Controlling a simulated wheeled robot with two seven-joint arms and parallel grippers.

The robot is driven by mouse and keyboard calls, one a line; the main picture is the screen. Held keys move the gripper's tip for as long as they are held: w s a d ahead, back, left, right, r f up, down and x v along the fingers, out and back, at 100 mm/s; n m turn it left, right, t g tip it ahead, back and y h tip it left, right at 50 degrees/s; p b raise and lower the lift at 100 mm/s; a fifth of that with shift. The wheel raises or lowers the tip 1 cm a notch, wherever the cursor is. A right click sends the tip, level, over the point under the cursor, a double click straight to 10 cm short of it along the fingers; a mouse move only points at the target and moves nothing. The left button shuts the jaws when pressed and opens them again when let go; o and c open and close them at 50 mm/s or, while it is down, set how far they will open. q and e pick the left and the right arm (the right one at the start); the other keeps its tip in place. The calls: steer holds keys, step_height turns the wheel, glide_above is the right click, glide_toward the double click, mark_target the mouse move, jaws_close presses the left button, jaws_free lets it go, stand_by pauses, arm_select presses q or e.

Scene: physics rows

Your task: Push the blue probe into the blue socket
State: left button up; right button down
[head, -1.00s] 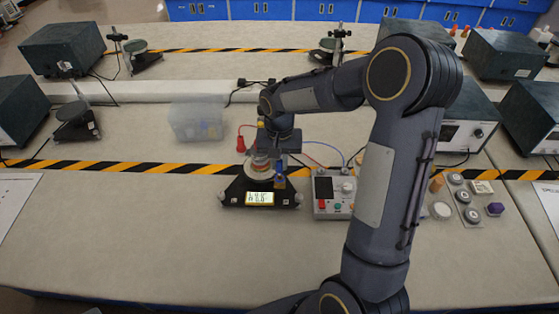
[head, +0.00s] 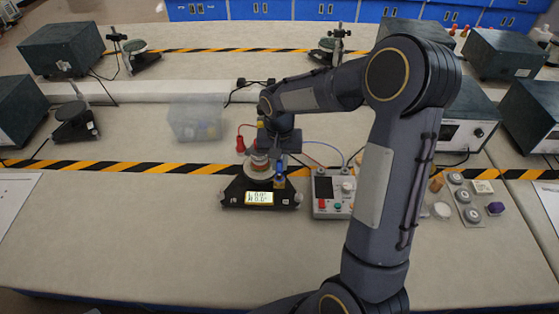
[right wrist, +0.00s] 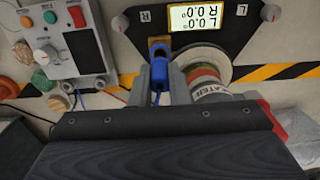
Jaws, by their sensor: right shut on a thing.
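The blue probe (right wrist: 159,72) is held between the two grey fingers of my right gripper (right wrist: 160,88) in the right wrist view. Its front end meets a brass-coloured block (right wrist: 158,44) at the edge of the black stand (right wrist: 252,42). I cannot tell how deep it sits, and no separate blue socket can be made out. In the head view the blue probe (head: 279,183) shows small below my right gripper, at the right of the round part on the stand. The stand's lit display (head: 259,198) reads zeros. My left gripper is not in view.
A grey control box (head: 333,192) stands just right of the stand, with cables behind. A round coil-like part (right wrist: 208,68) sits close beside my finger. A clear bin (head: 195,122) is behind left.

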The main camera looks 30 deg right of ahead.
steer(key=shift+f+b, duration=1.15)
steer(key=shift+f, duration=0.35)
stand_by(1.4)
steer(key=c, duration=1.1)
jaws_free()
steer(key=shift+o, duration=0.2)
steer(key=shift+r+p, duration=2.8)
steer(key=shift+r, duration=1.05)
